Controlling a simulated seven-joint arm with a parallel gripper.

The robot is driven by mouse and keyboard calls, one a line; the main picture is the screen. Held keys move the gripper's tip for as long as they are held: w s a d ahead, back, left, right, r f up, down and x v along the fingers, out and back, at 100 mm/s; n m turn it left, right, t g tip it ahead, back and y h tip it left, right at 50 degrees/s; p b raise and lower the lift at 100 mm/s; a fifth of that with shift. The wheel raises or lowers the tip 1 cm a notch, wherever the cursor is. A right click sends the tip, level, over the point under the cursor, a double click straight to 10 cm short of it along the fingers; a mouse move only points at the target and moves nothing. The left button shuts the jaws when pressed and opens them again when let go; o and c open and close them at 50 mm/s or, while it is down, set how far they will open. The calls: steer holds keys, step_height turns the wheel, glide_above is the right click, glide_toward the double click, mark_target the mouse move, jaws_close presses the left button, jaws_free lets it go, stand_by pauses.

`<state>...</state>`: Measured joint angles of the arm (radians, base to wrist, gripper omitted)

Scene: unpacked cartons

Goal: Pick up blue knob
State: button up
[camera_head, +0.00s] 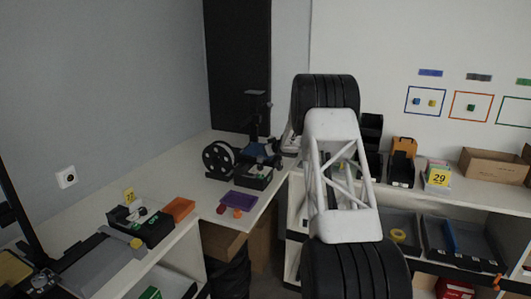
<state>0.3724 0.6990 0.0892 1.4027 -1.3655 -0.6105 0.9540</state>
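I cannot make out a blue knob for certain. A small blue piece (416,101) shows beside a yellow one inside a blue-outlined square on the back wall. I cannot tell whether it is a knob or a picture of one. A blue elongated thing (450,236) lies in a dark tray on the lower right shelf. Blue also shows on the dark machine (258,150) on the corner bench. My own arm, white truss with black joints, fills the middle of the view and hides part of the bench behind it. My gripper is not visible.
A purple tray (241,202) lies on the corner bench, with small red (221,209) and orange (237,213) pieces at its front. A black spool (219,160) stands behind. Bins, a box marked 29 (438,175) and an open carton (493,165) line the right shelf.

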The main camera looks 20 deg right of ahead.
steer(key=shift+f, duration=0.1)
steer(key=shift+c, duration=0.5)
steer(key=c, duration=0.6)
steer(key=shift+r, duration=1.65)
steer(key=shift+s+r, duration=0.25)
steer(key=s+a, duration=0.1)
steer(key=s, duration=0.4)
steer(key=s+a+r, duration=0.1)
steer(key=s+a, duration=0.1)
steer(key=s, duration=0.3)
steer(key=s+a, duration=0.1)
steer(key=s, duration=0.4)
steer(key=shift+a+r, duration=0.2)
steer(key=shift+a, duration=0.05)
